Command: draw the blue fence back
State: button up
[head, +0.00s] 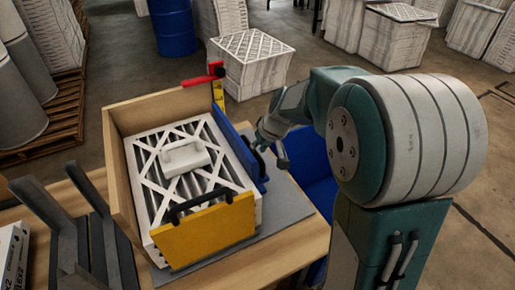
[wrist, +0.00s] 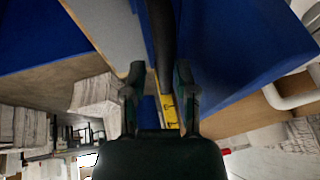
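The blue fence (head: 240,155) stands upright along the right side of the boxed filter (head: 185,175), with a dark handle (head: 258,160) on its outer face. My gripper (head: 272,152) is at that outer face, beside the handle. In the wrist view the blue fence (wrist: 235,50) fills the upper right. There the dark handle (wrist: 161,40) runs between the two fingers of my gripper (wrist: 158,80). The fingers are apart, one on each side of it, and I see no clear grip. The filter's white frame has a pale handle-like piece (head: 182,158) on top.
A yellow fence (head: 205,232) with a dark handle closes the near side. Wooden walls (head: 117,170) stand at the left and back. A red piece (head: 203,77) on a yellow post (head: 218,95) is at the back right corner. A blue bin (head: 312,165) stands right of the table.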

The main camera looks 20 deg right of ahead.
jog(key=shift+a+f, duration=0.2)
jog(key=shift+a, duration=0.25)
grip_shut()
jog(key=w+d, duration=0.1)
jog(key=d, duration=0.7)
jog(key=shift+w, duration=0.35)
jog(key=shift+r, duration=0.1)
grip_release()
jog(key=shift+d, duration=0.2)
jog(key=shift+a, duration=0.2)
